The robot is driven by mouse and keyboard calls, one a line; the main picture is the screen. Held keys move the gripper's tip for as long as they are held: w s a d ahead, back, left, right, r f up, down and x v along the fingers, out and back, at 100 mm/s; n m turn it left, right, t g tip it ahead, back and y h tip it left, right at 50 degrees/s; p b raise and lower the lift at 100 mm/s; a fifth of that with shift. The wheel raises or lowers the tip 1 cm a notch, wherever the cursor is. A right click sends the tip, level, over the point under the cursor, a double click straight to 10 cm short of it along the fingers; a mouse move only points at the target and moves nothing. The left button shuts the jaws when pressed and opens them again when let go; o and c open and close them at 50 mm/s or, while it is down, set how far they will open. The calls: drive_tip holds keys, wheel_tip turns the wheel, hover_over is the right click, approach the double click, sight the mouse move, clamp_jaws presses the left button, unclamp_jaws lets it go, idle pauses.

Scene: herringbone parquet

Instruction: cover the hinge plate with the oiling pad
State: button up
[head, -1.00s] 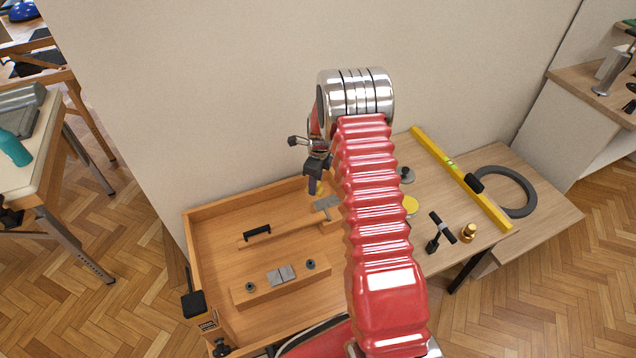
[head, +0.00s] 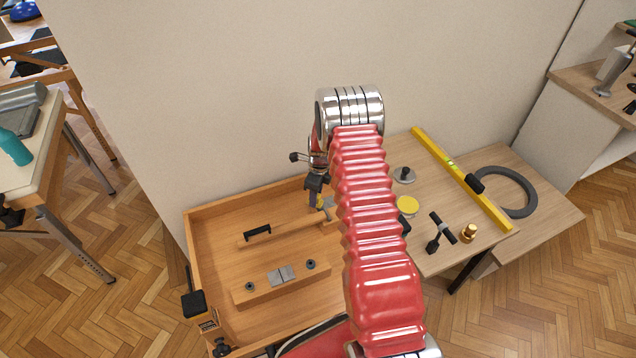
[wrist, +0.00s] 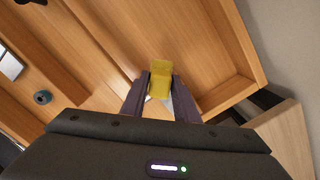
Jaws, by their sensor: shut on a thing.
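My gripper (wrist: 160,90) is shut on a yellow block, which I take to be the oiling pad (wrist: 160,75). In the head view a bit of the pad (head: 320,199) shows beside my gripper (head: 316,200), over the far right part of the wooden tray. A grey metal plate (head: 328,203) lies there, partly hidden by the gripper and arm. Pale metal shows below the pad in the wrist view; I cannot tell if they touch. A two-leaf silver plate (head: 281,275) lies on a wooden block nearer the front. I cannot tell which plate is the hinge plate.
The wooden tray (head: 193,245) has raised walls and a black handle (head: 257,231) inside.

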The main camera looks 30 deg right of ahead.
drive_tip(key=shift+d+f, duration=0.1)
drive_tip(key=shift+f, duration=0.45)
drive_tip(key=shift+s+d+f, duration=0.1)
drive_tip(key=shift+s+d, duration=0.05)
drive_tip(key=shift+d, duration=1.7)
drive_tip(key=shift+s+d+r, duration=0.1)
drive_tip(key=shift+s+d, duration=0.05)
drive_tip(key=shift+d, duration=1.75)
drive_tip(key=shift+s+d+f, duration=0.1)
drive_tip(key=shift+s+d, duration=0.05)
drive_tip(key=shift+d, duration=1.7)
drive_tip(key=shift+a, duration=0.15)
drive_tip(key=shift+w+a, duration=0.15)
drive_tip(key=shift+a, duration=1)
drive_tip(key=shift+w+a, duration=0.1)
drive_tip(key=shift+a, duration=1.05)
drive_tip(key=shift+w+a, duration=0.2)
drive_tip(key=shift+a, duration=3.1)
drive_tip(key=shift+r, duration=4.1)
drive_tip(key=o, duration=0.4)
drive_tip(key=c, duration=0.5)
